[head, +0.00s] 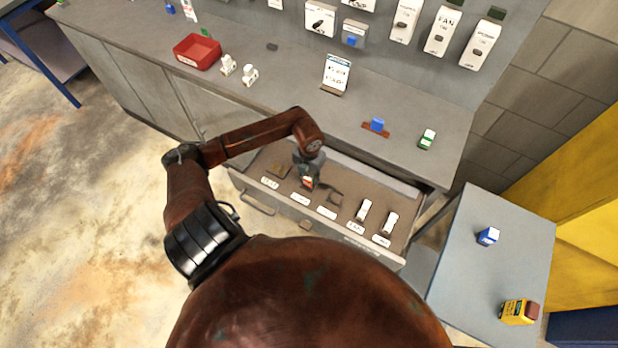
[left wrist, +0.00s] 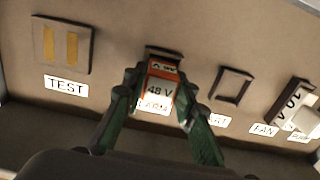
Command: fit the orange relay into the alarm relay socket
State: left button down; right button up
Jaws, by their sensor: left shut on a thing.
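My left gripper (head: 307,182) reaches down into the open drawer. It is shut on the orange relay, whose white face reads "48 V" in the left wrist view (left wrist: 162,86). The green fingers (left wrist: 155,105) grip the relay from both sides. A dark socket rim (left wrist: 165,52) shows just behind the relay's top end; the relay hides most of this socket. The label (left wrist: 153,107) below it is partly covered and I cannot read it surely. I cannot tell whether the relay touches the socket or is above it. My right gripper is not in view.
In the drawer (head: 405,190), the TEST plate (left wrist: 62,45) lies left and an empty socket (left wrist: 232,85) right. Beyond it, white relays (head: 363,210) stand in the right-hand sockets. The counter holds a red bin (head: 197,52). A side table (head: 470,275) stands right.

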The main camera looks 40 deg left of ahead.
aim_at(309, 176)
pick_arm(q)
jog(key=shift+f, duration=0.1)
jog(key=c, duration=2)
grip_release()
jog(key=shift+f, duration=0.1)
jog(key=shift+c, duration=0.2)
jog(key=o, duration=0.5)
jog(key=shift+c, duration=0.2)
jog(key=shift+r, duration=0.3)
notch_tip(309, 176, up, 12)
jog(key=shift+p, duration=0.3)
